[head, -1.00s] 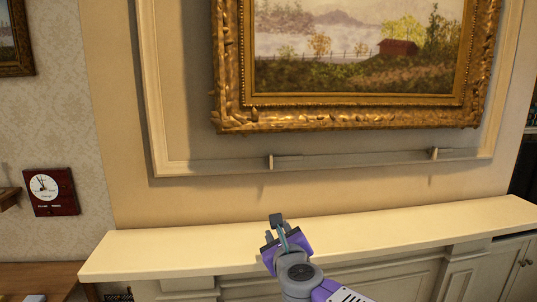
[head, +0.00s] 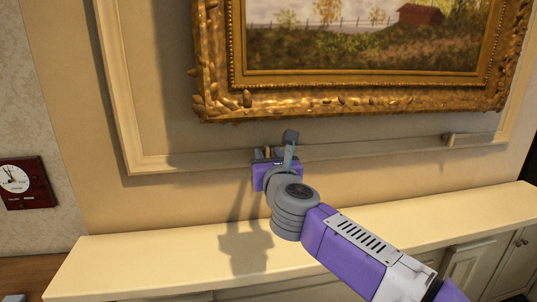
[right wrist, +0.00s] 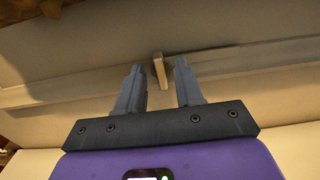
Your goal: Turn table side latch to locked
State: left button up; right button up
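The latch at the left, on the clock's side (head: 268,152), is a small beige peg on the rail below the painting. In the head view it is partly hidden by my right gripper (head: 268,150). In the right wrist view the latch (right wrist: 160,72) stands out slightly tilted between the two fingertips of my right gripper (right wrist: 159,65). The fingers are open, with a visible gap on both sides of the latch; whether they reach around it in depth is hard to tell. My left gripper is not in view.
A similar latch (head: 449,140) sits farther right on the rail. The gilt-framed painting (head: 350,101) hangs just above. The cream mantel shelf (head: 150,262) below is bare. A dark red clock (head: 24,185) is on the left wall.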

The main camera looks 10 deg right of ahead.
jog(key=shift+w, duration=0.15)
jog(key=shift+c, duration=0.3)
grip_shut()
jog(key=n+p, duration=0.2)
jog(key=n, duration=0.2)
jog(key=shift+a+r, duration=0.1)
jog(key=n+p, duration=0.3)
jog(key=n, duration=0.2)
jog(key=n+p, duration=0.2)
jog(key=n, duration=0.3)
jog(key=shift+a, duration=0.1)
jog(key=shift+f+n+p, duration=0.15)
jog(key=shift+n+p, duration=0.35)
jog(key=shift+n, duration=0.45)
jog(key=shift+f+n+p, duration=0.15)
jog(key=shift+n+p, duration=0.35)
jog(key=shift+n, duration=0.45)
